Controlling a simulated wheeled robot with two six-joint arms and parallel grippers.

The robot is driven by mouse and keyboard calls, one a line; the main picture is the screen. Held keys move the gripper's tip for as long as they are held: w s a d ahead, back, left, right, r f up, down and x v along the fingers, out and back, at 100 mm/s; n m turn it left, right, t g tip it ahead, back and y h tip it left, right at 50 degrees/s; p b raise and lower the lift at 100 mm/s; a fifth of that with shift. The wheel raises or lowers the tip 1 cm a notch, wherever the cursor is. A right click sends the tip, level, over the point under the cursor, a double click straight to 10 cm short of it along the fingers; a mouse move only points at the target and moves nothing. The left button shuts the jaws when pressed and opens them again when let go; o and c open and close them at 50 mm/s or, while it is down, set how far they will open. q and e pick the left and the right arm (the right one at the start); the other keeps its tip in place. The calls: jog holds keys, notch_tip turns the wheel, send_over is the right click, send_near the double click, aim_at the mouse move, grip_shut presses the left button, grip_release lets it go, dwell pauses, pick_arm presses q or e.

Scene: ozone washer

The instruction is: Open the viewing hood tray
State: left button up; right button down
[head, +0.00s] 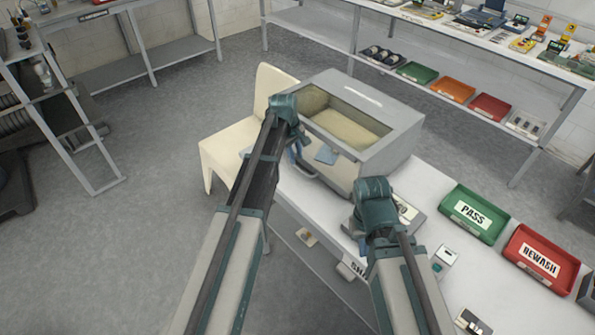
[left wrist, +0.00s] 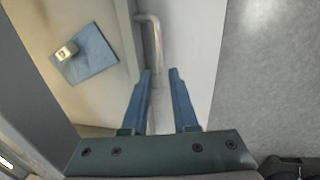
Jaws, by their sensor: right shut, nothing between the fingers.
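The viewing hood (head: 385,139) is a grey box with a wide window on the white table. Its pale interior shows through the window. A blue square pad (head: 326,154) lies inside; in the left wrist view the pad (left wrist: 96,58) bears a small metallic part (left wrist: 67,50). A pale bent handle (left wrist: 150,42) runs along the hood's edge there. My left gripper (left wrist: 159,72) is open, its blue fingertips close to the handle's near end; contact cannot be told. My right gripper (head: 354,230) is shut and empty by the hood's front right corner, its fingers partly hidden by my wrist.
A green PASS tray (head: 456,233) and a red REWASH tray (head: 512,246) stand right on the table (head: 425,172). A cream chair (head: 220,148) is just left of the hood. Shelves with coloured bins stand behind. Open floor lies left.

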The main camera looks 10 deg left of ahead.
aim_at(298, 167)
pick_arm(q)
jog(key=f+b, duration=0.2)
jog(key=f, duration=0.1)
jog(key=f+b, duration=0.1)
jog(key=shift+w+d+f, duration=0.15)
jog(key=shift+w+d, duration=0.1)
jog(key=shift+w, duration=0.05)
jog(key=shift+c, duration=0.2)
grip_shut()
dwell(1.0)
